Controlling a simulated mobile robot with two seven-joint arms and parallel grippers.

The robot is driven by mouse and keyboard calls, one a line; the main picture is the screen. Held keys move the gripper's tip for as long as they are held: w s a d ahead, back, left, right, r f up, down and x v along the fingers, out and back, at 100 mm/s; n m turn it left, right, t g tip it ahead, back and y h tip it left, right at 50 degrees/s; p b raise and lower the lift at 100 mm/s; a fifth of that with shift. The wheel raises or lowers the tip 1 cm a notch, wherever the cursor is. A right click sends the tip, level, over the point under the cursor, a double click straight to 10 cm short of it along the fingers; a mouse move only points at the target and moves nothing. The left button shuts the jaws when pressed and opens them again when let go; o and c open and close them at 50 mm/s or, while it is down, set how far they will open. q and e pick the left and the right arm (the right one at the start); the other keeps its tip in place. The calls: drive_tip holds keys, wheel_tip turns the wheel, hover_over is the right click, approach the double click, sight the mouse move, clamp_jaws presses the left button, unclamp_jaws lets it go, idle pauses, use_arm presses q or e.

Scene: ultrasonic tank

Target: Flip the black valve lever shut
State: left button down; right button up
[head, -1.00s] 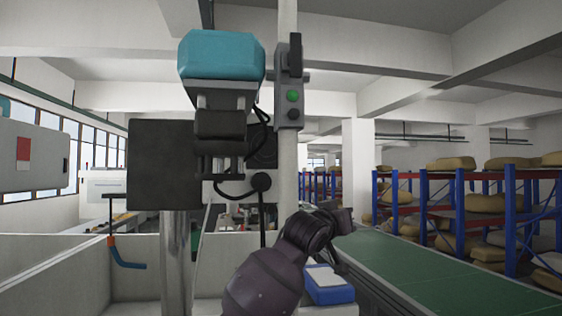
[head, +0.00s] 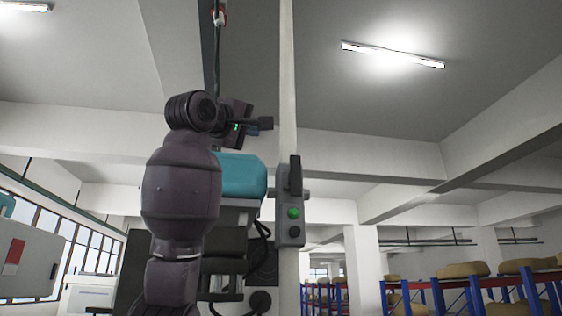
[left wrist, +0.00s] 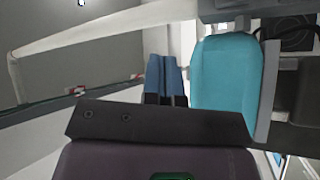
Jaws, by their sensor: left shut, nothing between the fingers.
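A black upright lever (head: 295,175) sits at the top of a grey control box (head: 290,222) on a white post, in the head view. It is the clearest black lever in view; I cannot tell whether it is a valve. My left gripper (head: 265,123) is shut and empty, raised up and left of that lever and apart from it, near the post. Its closed blue fingers (left wrist: 166,76) also show in the left wrist view, with the lever not clearly seen there. My right gripper is not in view.
A teal machine head (head: 243,175) is behind my left arm; it also shows in the left wrist view (left wrist: 226,75). The white post (head: 288,80) rises beside the gripper. A small red fitting (head: 218,18) sits on a dark overhead pipe. Loaded shelves (head: 450,290) stand at right.

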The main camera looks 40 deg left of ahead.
use_arm(q)
drive_tip(key=f+n+g, duration=0.1)
drive_tip(key=n, duration=0.1)
drive_tip(key=s+a+f+n+g, duration=0.1)
drive_tip(key=n, duration=0.1)
drive_tip(key=a+f+n+g+h, duration=0.1)
drive_tip(key=n, duration=0.1)
drive_tip(key=shift+s+a+f, duration=0.15)
drive_tip(key=shift+a, duration=0.05)
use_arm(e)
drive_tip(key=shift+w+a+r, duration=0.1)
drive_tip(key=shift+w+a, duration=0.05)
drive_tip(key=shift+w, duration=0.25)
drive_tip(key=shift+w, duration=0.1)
use_arm(q)
drive_tip(key=p, duration=0.3)
approach(295, 177)
drive_tip(key=w+a+r, duration=0.3)
drive_tip(key=a+r, duration=0.1)
drive_tip(key=a, duration=0.1)
drive_tip(key=w+d, duration=0.3)
drive_tip(key=shift+w+p, duration=0.3)
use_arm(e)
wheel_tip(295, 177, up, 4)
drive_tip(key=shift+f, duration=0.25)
use_arm(q)
drive_tip(key=shift+d, duration=0.1)
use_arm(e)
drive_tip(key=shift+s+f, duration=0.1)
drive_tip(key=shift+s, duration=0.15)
